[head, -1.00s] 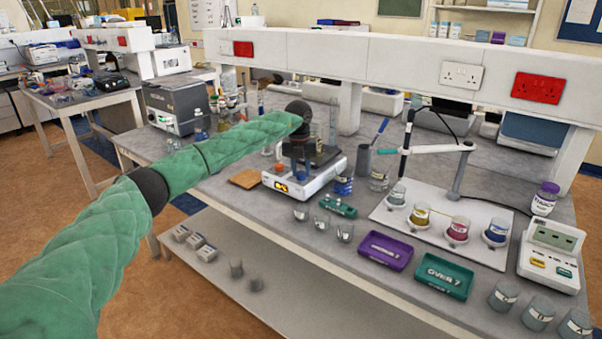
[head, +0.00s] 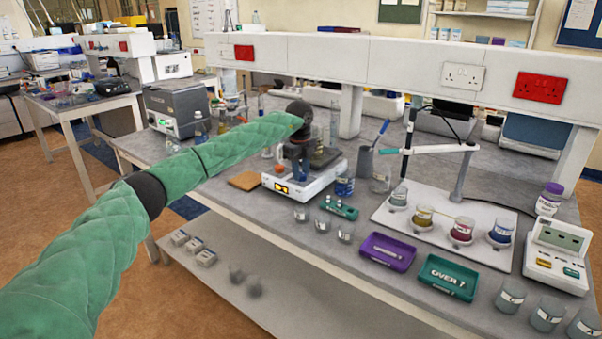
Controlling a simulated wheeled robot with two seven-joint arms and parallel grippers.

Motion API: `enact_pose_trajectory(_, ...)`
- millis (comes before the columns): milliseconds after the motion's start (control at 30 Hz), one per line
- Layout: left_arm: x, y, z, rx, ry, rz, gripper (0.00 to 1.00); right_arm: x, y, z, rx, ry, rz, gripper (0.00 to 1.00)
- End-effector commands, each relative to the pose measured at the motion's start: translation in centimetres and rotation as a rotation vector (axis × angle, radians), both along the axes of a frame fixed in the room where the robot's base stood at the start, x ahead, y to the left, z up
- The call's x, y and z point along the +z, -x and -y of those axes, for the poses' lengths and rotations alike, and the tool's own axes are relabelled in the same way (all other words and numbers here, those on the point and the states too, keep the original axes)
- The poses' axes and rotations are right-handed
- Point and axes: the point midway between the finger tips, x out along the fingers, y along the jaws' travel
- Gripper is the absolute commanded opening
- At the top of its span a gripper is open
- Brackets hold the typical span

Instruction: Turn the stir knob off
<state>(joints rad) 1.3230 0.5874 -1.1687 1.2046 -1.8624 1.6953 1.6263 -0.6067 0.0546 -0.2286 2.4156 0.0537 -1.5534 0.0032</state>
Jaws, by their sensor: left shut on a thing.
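The white hotplate stirrer (head: 318,184) stands near the front edge of the bench, left of the middle, with a small lit display (head: 281,189) on its front. My left arm, in a green sleeve, reaches in from the left. My dark left gripper (head: 300,172) points down at the front of the stirrer and is shut on the stir knob. The knob itself is mostly hidden by the fingers, so its setting cannot be read. My right gripper is out of view.
Small beakers (head: 323,221) and a green rack (head: 339,207) stand in front of the stirrer. A purple tray (head: 388,251) and a green tray (head: 446,277) lie to the right. A labelled blue bottle (head: 344,185) and a grey cup (head: 365,163) stand close on its right.

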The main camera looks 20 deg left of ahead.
Motion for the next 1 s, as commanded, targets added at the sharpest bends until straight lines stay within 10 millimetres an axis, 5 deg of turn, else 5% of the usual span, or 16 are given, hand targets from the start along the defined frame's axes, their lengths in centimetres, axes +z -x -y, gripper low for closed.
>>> enact_pose_trajectory(400,-0.1,0.1,0.0,0.276,-0.001,0.000,0.07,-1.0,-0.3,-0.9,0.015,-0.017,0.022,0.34)
enact_pose_trajectory(1000,0.0,0.1,0.0,0.360,0.000,0.000,0.07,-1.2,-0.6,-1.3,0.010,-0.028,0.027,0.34)
